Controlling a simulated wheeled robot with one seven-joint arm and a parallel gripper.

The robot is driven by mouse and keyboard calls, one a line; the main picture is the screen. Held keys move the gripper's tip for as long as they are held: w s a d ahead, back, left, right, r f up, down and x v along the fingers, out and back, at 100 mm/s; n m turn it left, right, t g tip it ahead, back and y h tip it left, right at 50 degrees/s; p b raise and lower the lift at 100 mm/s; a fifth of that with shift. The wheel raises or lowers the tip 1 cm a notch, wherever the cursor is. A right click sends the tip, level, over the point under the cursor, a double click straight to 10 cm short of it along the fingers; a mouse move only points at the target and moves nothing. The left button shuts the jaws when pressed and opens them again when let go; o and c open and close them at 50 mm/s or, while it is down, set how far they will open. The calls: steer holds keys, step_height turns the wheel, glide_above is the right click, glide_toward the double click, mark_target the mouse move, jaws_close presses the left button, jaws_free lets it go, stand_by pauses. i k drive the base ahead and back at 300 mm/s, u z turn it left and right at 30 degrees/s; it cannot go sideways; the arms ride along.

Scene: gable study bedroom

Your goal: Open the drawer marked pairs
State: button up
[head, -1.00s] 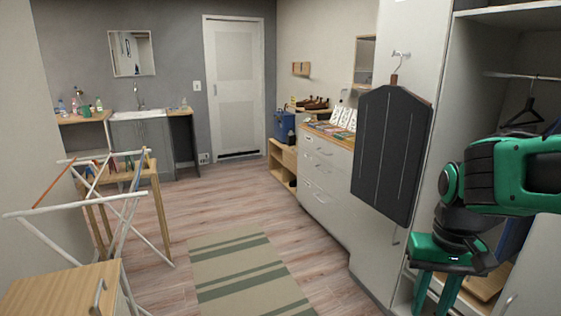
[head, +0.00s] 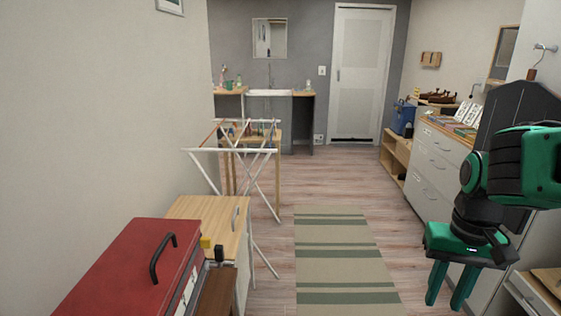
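A white chest of drawers (head: 432,175) with a wooden top stands along the right wall, its drawer fronts carrying bar handles. No mark reading "pairs" is legible on it. Another white front with a handle (head: 527,292) shows at the lower right edge, partly cut off. My gripper (head: 447,300) hangs at the lower right, in front of the right-hand furniture, with its two green fingers pointing down and apart. Nothing shows between them. My arm hides part of the dark garment bag and the fronts behind it.
A striped rug (head: 338,255) lies on clear floor in the middle. A white drying rack (head: 235,160) stands left of it. A red toolbox (head: 130,270) and a wood-topped cabinet (head: 208,212) are at the front left. The dark garment bag (head: 510,110) hangs at the right.

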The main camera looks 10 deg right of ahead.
mark_target(455, 153)
steer(key=z, duration=0.2)
steer(key=i, duration=2.3)
steer(key=z, duration=0.65)
steer(key=i, duration=1.15)
steer(key=z, duration=0.75)
steer(key=i, duration=1.4)
steer(key=z, duration=0.55)
steer(key=i, duration=0.5)
steer(key=z, duration=0.15)
